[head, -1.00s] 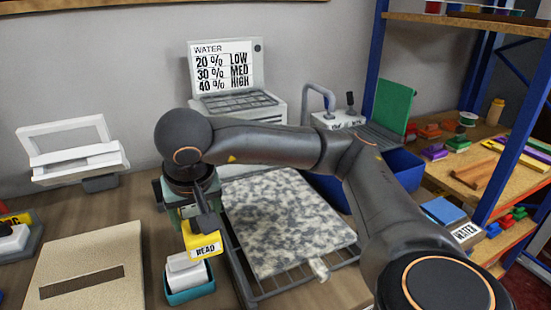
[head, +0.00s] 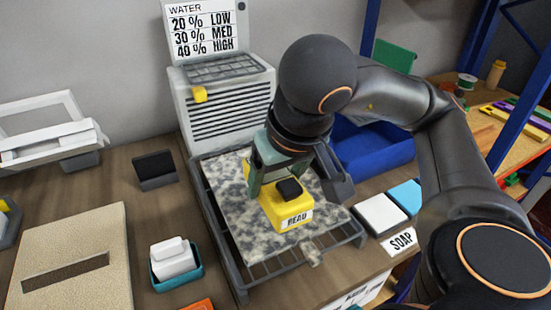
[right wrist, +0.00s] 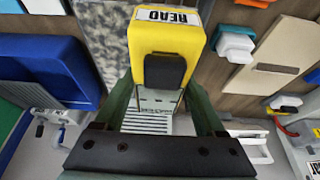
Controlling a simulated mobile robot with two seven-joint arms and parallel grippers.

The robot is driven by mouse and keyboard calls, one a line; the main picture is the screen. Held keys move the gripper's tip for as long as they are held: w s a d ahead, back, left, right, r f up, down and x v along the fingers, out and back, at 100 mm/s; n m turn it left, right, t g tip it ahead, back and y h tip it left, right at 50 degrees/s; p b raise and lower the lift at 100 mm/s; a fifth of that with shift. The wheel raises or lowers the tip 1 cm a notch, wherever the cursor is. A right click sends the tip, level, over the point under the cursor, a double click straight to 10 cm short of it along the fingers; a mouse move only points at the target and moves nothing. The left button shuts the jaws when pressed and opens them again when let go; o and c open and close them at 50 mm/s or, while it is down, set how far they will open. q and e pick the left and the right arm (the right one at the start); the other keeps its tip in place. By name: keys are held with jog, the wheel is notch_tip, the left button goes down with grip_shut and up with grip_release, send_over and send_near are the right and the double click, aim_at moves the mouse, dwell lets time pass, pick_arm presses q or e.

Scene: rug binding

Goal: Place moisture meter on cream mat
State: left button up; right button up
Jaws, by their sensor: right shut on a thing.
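The moisture meter is a yellow block (head: 290,213) with a black knob and a label that seems to say READ. My right gripper (head: 277,184) is shut on it and holds it over the speckled grey-white rug piece (head: 228,213); whether it touches the rug I cannot tell. In the right wrist view the meter (right wrist: 165,45) sits between the green fingers. The cream mat (head: 100,230), with a long dark slot, lies flat at the left, well apart from the meter. My left gripper is not in view.
The rug lies on a dark wire rack (head: 240,280). A teal tray with white blocks (head: 174,262) stands between rack and mat. A dark stand (head: 155,170) is behind it. A blue bin (head: 375,150) and white and blue soap-side blocks (head: 380,214) are at right.

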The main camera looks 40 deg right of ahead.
jog(key=shift+w+d+f+p, duration=0.1)
jog(key=shift+w+d+p, duration=0.2)
jog(key=shift+d+p, duration=0.15)
jog(key=w+d+f+b, duration=0.1)
jog(key=w+d+f, duration=0.1)
jog(key=w+d+f+b, duration=0.2)
jog(key=w+f, duration=0.1)
jog(key=w+d+f+b, duration=0.1)
jog(key=w+d+f, duration=0.2)
jog(key=shift+w+f, duration=0.1)
jog(key=shift+w, duration=0.1)
jog(key=shift+w+d+f, duration=0.15)
jog(key=shift+f, duration=0.05)
jog(key=f, duration=0.1)
jog(key=f+b, duration=0.1)
jog(key=f, duration=0.1)
jog(key=shift+w+d+f, duration=0.2)
jog(key=shift+f, duration=0.15)
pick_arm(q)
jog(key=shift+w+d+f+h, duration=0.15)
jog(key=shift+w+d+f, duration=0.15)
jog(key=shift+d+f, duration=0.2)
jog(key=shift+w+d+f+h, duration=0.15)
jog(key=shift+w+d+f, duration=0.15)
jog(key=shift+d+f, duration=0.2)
